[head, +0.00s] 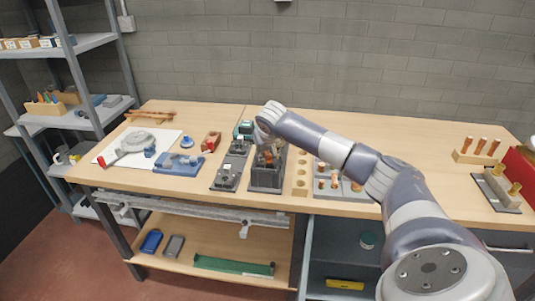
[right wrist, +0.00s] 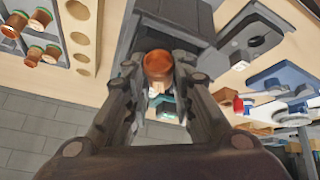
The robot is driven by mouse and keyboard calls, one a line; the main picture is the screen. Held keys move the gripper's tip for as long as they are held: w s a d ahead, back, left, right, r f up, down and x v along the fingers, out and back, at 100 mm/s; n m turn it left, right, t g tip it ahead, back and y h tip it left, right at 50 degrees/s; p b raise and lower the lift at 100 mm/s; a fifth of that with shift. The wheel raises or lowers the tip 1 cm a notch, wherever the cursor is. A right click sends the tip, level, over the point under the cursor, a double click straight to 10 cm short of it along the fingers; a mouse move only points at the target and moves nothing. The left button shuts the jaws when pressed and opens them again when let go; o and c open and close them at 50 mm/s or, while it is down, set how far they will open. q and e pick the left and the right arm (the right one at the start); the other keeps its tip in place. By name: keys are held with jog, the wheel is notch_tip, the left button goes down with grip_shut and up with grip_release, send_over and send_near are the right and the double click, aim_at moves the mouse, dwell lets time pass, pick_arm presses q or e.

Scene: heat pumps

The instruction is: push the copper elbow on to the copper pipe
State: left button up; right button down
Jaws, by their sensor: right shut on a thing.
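My right gripper (right wrist: 158,80) is shut on a round copper piece, which looks like the copper elbow (right wrist: 158,64). The piece shows its open round end to the wrist camera. In the head view the right gripper (head: 268,153) is over a dark grey block fixture (head: 266,181) in the middle of the bench. The same fixture fills the top middle of the right wrist view (right wrist: 185,18), close behind the fingers. The copper pipe cannot be made out apart from the held piece, so I cannot tell whether they touch. My left gripper is out of view.
Left of the fixture are dark grey plates (head: 228,176), a blue vise (head: 180,164) and a white sheet (head: 112,150). To its right are a holed wooden strip (head: 301,178) and a tray of copper fittings (head: 353,192). A wooden rack (head: 466,157) stands far right.

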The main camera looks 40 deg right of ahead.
jog(key=shift+s+f, duration=0.1)
jog(key=shift+f, duration=0.15)
jog(key=c, duration=1.5)
grip_release()
jog(key=shift+o, duration=1)
jog(key=shift+f, duration=0.1)
jog(key=shift+r, duration=0.2)
jog(key=v, duration=1.1)
jog(key=shift+s+r, duration=0.2)
jog(key=shift+r, duration=0.1)
jog(key=shift+a, duration=0.15)
